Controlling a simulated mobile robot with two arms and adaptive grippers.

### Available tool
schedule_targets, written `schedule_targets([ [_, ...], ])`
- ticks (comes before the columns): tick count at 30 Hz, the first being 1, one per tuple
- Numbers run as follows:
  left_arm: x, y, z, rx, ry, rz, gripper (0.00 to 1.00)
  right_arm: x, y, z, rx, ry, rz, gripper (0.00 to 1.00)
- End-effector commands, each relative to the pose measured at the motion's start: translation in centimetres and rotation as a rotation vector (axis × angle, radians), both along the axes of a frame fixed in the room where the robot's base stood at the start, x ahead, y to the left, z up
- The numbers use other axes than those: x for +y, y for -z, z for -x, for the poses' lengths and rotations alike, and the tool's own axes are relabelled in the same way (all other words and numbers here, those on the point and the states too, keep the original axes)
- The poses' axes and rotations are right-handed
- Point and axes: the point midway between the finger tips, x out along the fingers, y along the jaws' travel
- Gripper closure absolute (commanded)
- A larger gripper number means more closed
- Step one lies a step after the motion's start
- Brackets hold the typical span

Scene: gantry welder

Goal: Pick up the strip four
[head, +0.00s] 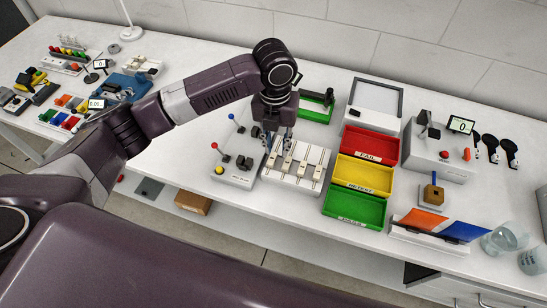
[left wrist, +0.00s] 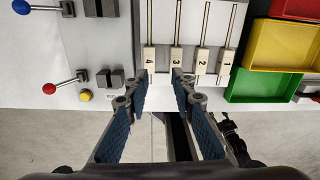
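Strip four (left wrist: 149,62) is a cream tab marked 4 with a thin rod, leftmost in a row on a pale rack (left wrist: 185,30). Strips three (left wrist: 176,60), two (left wrist: 202,63) and one (left wrist: 226,65) lie to its right. In the head view the strips show on the rack (head: 295,185), with strip four (head: 273,158) at the left end. My left gripper (head: 280,143) is above the rack's left part. In the left wrist view its blue-padded fingers (left wrist: 159,80) are apart with nothing between them. Contact with a strip cannot be told. My right gripper is not in view.
A lever box (head: 236,165) stands left of the rack. Red (head: 391,161), yellow (head: 334,178) and green (head: 328,208) trays stand to its right. A green-framed holder (head: 318,112) is behind. The front table edge runs close by.

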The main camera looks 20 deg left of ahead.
Motion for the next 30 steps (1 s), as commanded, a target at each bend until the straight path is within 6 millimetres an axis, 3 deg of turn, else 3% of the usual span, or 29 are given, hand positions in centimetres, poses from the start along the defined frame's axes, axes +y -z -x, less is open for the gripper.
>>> schedule_targets([
  [5, 1.4, -0.9, -0.9, 0.01, 0.076, -0.027, 0.77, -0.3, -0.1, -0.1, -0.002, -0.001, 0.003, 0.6],
  [14, 1.5, 2.0, -0.9, 0.012, 0.082, -0.028, 0.77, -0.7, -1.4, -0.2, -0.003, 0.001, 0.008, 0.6],
  [22, 1.7, 5.9, -0.9, 0.01, 0.083, -0.028, 0.77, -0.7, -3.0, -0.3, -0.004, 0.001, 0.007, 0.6],
  [30, 1.7, 6.6, -1.0, 0.007, 0.084, -0.028, 0.77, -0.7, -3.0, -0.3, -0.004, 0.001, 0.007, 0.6],
])
